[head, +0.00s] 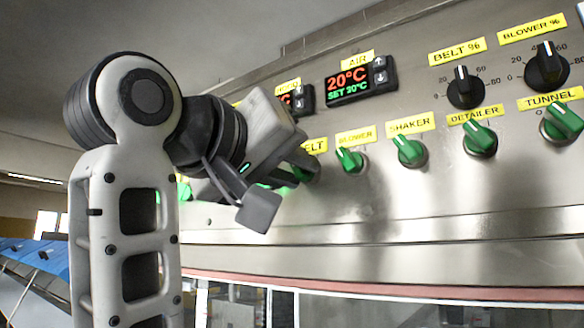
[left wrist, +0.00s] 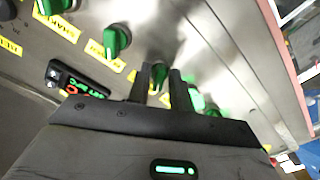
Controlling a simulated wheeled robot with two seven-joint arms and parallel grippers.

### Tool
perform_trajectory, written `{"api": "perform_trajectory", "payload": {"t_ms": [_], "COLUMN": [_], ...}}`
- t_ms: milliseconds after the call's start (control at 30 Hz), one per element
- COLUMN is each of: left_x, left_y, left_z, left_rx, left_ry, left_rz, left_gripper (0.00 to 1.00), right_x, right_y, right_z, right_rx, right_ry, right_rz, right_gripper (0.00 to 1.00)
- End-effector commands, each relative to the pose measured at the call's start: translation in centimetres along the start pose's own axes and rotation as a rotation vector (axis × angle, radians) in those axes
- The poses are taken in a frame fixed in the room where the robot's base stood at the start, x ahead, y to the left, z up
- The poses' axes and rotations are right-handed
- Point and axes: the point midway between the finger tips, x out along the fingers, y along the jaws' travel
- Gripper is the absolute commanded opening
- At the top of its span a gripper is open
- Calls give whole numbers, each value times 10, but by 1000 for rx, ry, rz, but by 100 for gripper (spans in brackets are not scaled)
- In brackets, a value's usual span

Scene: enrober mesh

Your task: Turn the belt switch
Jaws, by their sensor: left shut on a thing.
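The belt switch is a green knob below a yellow label (head: 315,146), partly covered by my gripper, that reads "ELT". My left gripper (head: 302,168) comes from the left and is at this knob, hiding most of it in the head view. In the left wrist view the two dark fingers (left wrist: 160,80) are shut on the green belt switch (left wrist: 158,70), one on each side. The switch's exact angle is hard to tell. My right gripper is not in view.
Similar green knobs sit close by on the right: blower (head: 350,160), shaker (head: 410,151), detailer (head: 481,140) and tunnel (head: 562,124). Black dials (head: 465,88) and an air temperature display (head: 361,82) are above. Bare metal panel (head: 400,215) lies below.

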Motion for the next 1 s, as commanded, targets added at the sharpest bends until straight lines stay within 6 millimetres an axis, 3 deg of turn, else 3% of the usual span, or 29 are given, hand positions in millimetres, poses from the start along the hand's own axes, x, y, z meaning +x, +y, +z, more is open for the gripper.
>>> {"api": "perform_trajectory", "payload": {"t_ms": [267,1000], "left_x": [0,0], "left_y": [-1,-3], "left_z": [0,-3], "left_rx": [148,809], "left_ry": [2,1], "left_rz": [-3,-3], "left_gripper": [0,0], "right_x": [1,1], "right_y": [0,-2], "right_z": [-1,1], "right_rx": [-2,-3], "right_ry": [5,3], "right_rz": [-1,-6], "right_gripper": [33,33]}}
